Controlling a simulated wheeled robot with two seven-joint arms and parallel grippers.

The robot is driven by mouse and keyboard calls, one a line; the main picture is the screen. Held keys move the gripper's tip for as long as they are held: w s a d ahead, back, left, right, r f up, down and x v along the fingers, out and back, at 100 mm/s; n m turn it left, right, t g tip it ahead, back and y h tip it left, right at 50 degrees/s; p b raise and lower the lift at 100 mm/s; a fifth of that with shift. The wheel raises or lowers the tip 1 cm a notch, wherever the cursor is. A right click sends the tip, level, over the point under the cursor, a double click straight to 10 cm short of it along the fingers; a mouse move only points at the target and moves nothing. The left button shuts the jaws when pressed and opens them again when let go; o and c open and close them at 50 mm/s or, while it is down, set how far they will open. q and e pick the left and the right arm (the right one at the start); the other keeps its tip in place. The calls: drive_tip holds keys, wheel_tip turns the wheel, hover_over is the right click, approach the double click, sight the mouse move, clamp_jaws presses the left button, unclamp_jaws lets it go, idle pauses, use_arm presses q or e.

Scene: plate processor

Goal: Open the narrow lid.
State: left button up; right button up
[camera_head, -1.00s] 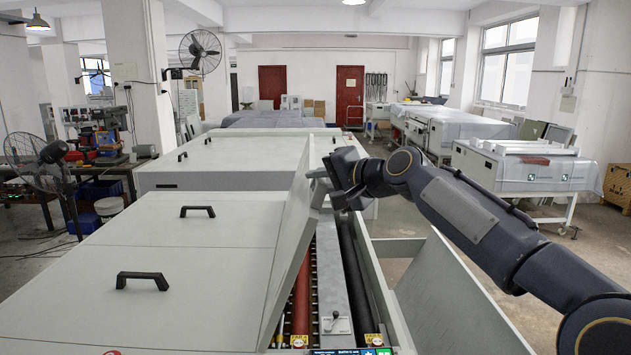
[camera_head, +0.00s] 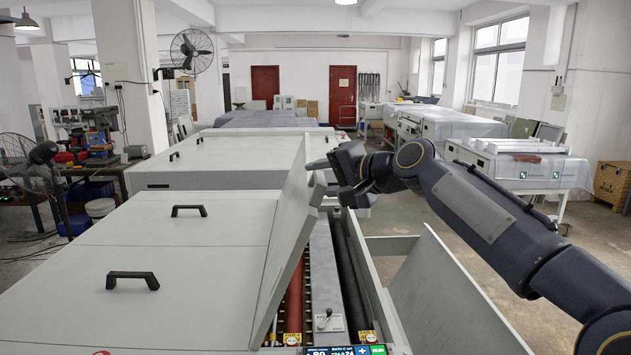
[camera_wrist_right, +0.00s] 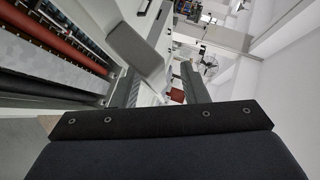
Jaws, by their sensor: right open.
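The narrow lid (camera_head: 291,240) is a long light-grey panel on the near machine. It stands raised and tilted, with red and dark rollers (camera_head: 293,300) exposed beside it. My right gripper (camera_head: 318,166) is at the far upper end of the lid, on its right side, with its fingers toward the lid. Whether they touch it is unclear. In the right wrist view my right gripper (camera_wrist_right: 164,86) is open, its two fingers apart, and the rollers show at the left. My left gripper is out of view.
The wide flat cover (camera_head: 170,240) with black handles lies left of the narrow lid. A grey side panel (camera_head: 455,300) slants outward at the right. A second machine (camera_head: 225,158) stands behind. Open floor lies to the right.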

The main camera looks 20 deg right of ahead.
drive_tip(key=shift+r+b+v, duration=0.15)
drive_tip(key=shift+b+v, duration=0.1)
drive_tip(key=shift+v, duration=1.1)
drive_tip(key=shift+r+b+v, duration=0.15)
drive_tip(key=shift+b+v, duration=0.1)
drive_tip(key=shift+v, duration=1.1)
